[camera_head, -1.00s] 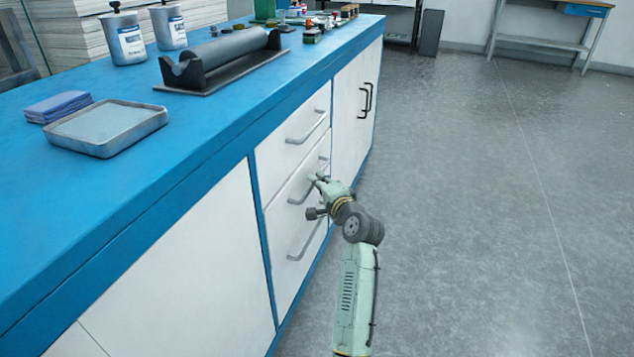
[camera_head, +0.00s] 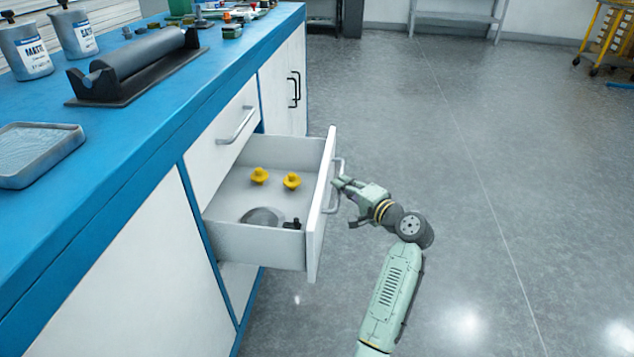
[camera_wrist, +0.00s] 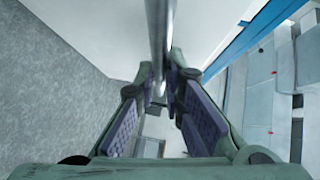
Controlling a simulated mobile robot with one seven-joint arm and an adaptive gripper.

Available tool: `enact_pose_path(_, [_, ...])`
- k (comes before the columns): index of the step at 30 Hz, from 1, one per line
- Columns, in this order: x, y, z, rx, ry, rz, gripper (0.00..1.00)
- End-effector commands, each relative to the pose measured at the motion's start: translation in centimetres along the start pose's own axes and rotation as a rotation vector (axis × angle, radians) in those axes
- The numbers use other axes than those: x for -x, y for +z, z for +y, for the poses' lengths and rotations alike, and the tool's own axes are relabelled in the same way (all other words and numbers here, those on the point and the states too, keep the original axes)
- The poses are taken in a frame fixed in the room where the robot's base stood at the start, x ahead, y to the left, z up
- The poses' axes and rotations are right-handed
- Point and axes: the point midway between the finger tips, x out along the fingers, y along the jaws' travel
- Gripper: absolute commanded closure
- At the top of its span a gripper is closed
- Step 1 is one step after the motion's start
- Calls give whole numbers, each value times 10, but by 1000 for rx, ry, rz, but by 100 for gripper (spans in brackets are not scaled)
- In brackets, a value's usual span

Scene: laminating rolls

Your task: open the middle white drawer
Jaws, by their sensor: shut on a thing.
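The middle white drawer (camera_head: 318,215) stands pulled well out of the blue-topped cabinet in the head view. Inside it lie two yellow knobbed pieces (camera_head: 291,181), a grey rounded item (camera_head: 262,217) and a small black item (camera_head: 292,224). Its metal bar handle (camera_head: 336,188) is on the front. My gripper (camera_head: 341,184) is at the handle, outside the drawer front. In the wrist view, the handle bar (camera_wrist: 160,40) runs between the two fingers of my gripper (camera_wrist: 163,95), which are shut on it.
The closed upper drawer (camera_head: 222,150) sits above the open one. The blue worktop (camera_head: 135,140) carries a roll on a black stand (camera_head: 140,65), a metal tray (camera_head: 35,150) and white canisters (camera_head: 75,32).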

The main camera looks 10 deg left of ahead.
Motion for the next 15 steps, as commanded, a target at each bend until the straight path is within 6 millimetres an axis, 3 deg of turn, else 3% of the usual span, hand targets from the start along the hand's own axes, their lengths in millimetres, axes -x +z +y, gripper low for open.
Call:
enact_pose_path(6, [24, -25, 6, -1, 0, 3, 100])
enact_pose_path(15, [35, -36, 10, 0, 0, 0, 100])
